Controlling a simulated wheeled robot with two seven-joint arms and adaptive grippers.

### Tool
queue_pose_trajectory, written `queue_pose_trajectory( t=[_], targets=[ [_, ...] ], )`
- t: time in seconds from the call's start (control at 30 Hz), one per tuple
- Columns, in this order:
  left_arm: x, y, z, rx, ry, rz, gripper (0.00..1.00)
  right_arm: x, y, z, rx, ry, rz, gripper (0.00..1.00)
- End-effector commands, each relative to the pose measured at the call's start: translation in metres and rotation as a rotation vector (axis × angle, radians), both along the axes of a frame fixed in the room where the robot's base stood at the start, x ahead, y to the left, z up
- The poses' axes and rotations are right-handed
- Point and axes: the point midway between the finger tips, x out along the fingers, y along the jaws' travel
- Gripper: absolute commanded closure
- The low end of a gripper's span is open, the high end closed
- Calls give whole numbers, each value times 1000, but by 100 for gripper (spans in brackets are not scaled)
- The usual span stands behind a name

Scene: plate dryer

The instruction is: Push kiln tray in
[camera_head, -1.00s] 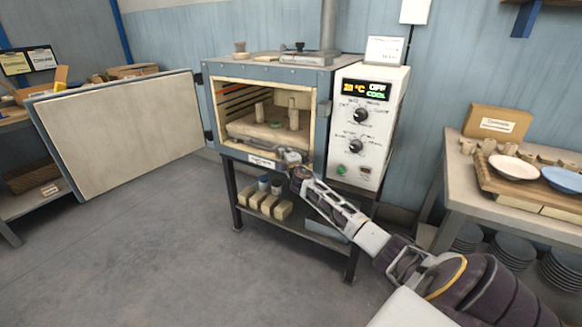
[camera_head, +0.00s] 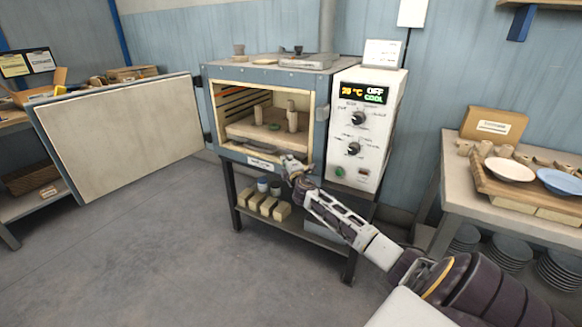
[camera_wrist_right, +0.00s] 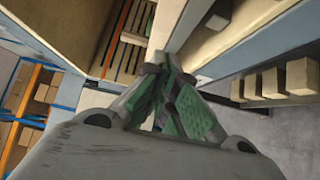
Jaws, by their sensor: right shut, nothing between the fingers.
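The kiln tray (camera_head: 240,134) is a pale slab lying inside the open kiln (camera_head: 265,72), with upright pale pieces (camera_head: 258,114) and a small green item on it. My right gripper (camera_head: 287,159) is at the lower right of the kiln opening, in front of the tray. In the right wrist view its green-padded fingers (camera_wrist_right: 160,72) are together with nothing between them, close to a pale edge at the opening. Whether they touch the tray is not clear. My left gripper is not in view.
The kiln door (camera_head: 120,135) stands swung wide open to the left. The control panel (camera_head: 360,130) is right of the opening. A shelf below holds several blocks (camera_head: 265,205). A table with plates (camera_head: 510,169) stands at the right. The floor in front is clear.

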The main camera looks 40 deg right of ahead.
Motion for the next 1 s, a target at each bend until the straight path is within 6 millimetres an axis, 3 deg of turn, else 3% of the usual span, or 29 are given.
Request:
queue_pose_trajectory(
  t=[0.6, 1.0],
  targets=[
    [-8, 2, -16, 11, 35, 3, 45, -39, 19, 0, 1, 0, 1, 100],
    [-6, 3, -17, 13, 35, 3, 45, -49, 23, 0, 0, 0, 0, 100]
  ],
)
